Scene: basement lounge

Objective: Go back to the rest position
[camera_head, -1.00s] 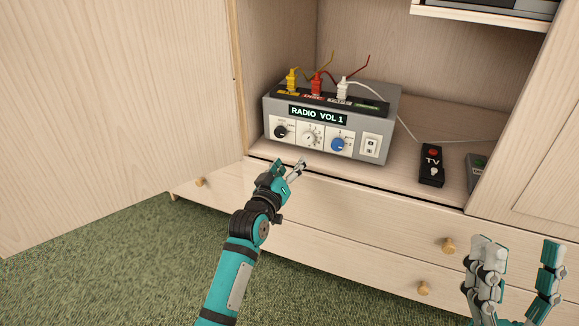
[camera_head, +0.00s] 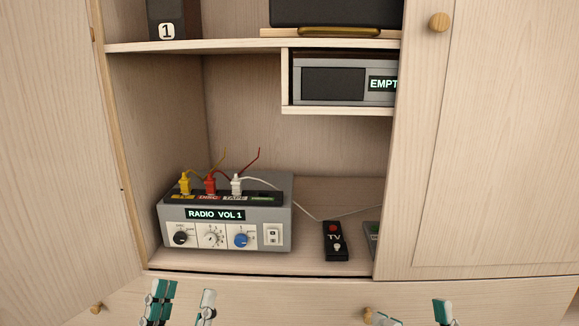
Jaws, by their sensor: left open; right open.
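My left gripper (camera_head: 182,304) shows at the bottom edge of the head view, below and in front of the radio. Its two fingers are apart with nothing between them. My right gripper (camera_head: 408,314) shows at the bottom edge further right, fingers apart and empty. Only the finger ends of both grippers are in view; the arms behind them are out of the picture. Neither gripper appears to touch anything.
A grey radio unit (camera_head: 268,212) reading "RADIO VOL 1" stands on the cabinet's lower shelf (camera_head: 305,264), with yellow, red and white plugs on top. A black TV remote (camera_head: 335,241) lies to its right. A device showing "EMPT" (camera_head: 333,84) sits above. Drawers with knobs (camera_head: 96,308) are below.

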